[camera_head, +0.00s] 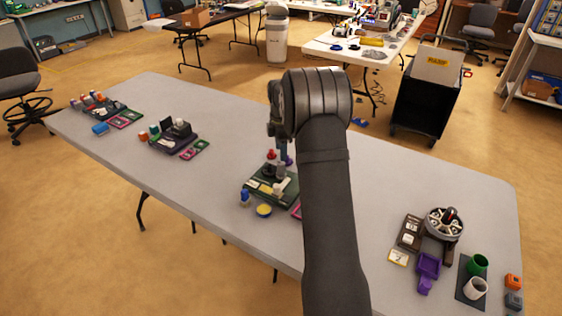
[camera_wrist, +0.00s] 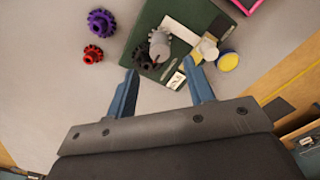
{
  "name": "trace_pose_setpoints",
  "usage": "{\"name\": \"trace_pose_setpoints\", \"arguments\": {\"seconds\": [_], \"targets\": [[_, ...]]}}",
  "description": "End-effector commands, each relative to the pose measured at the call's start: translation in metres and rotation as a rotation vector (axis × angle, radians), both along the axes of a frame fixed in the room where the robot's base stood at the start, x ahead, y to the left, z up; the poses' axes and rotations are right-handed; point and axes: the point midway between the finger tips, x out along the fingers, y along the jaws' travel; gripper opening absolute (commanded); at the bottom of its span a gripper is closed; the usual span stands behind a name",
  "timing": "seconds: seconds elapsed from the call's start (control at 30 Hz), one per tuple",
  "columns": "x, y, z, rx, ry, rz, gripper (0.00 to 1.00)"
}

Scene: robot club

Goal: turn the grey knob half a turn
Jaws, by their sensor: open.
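The grey knob (camera_wrist: 159,43) stands on a dark green board (camera_wrist: 146,22) in the wrist view, with a small red mark near its lower side. A black toothed part sits beside it on the left. In the head view the grey knob (camera_head: 280,171) shows just left of my arm, on the green board (camera_head: 257,187). My gripper (camera_wrist: 160,68) is open, with its two blue fingers apart and nothing visibly between them. The knob appears just beyond the fingertips, roughly midway between their lines. Most of my gripper is hidden behind my arm in the head view.
A purple gear (camera_wrist: 101,22) and a red gear (camera_wrist: 93,53) lie left of the board. Other boards stand further left on the grey table (camera_head: 215,120). A wheel-like device (camera_head: 444,224) stands right.

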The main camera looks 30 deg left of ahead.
Motion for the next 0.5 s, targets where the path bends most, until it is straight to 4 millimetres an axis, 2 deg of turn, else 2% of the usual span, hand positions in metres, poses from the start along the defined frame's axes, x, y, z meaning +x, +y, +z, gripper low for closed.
{"name": "trace_pose_setpoints", "arguments": {"seconds": [0.1, 0.2, 0.33, 0.5], "targets": [[0.0, 0.0, -0.025, -0.001, 0.001, -0.001, 0.48], [0.0, 0.0, -0.04, -0.001, 0.001, -0.001, 0.48], [0.0, 0.0, -0.053, -0.001, 0.001, -0.001, 0.48], [0.0, 0.0, -0.059, 0.001, -0.001, -0.001, 0.48]]}}
